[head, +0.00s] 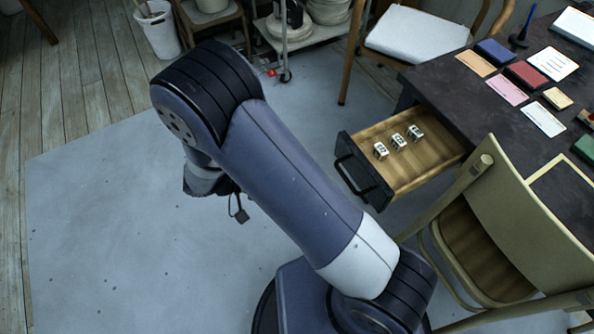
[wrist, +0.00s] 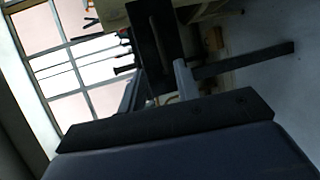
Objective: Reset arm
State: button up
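My arm is bent over the grey floor mat in the head view, with its elbow high at the upper left. My gripper (wrist: 157,78) shows in the wrist view with its two fingers apart and nothing seen held between them. In the head view the gripper is mostly hidden behind my arm; only a small dark part shows below the elbow. It is clear of the drawer and the table.
An open drawer (head: 433,170) holds three small pale blocks (head: 398,140). A dark table (head: 455,97) carries coloured cards and pads. Chairs (head: 535,215) (head: 417,36) stand around it. A white bucket (head: 161,35) and trolley (head: 310,38) are behind. The floor mat (head: 95,220) is clear at left.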

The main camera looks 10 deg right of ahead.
aim_at(344, 178)
jog(key=shift+d, duration=0.1)
jog(key=shift+w+d+f, duration=0.1)
jog(key=shift+d+f, duration=0.25)
jog(key=shift+d, duration=1.5)
jog(key=shift+s+d+f, duration=0.1)
jog(key=shift+d+f, duration=0.2)
jog(key=shift+d, duration=1.6)
jog(key=shift+w+d+f, duration=0.1)
jog(key=shift+d+f, duration=0.25)
jog(key=shift+d, duration=1.5)
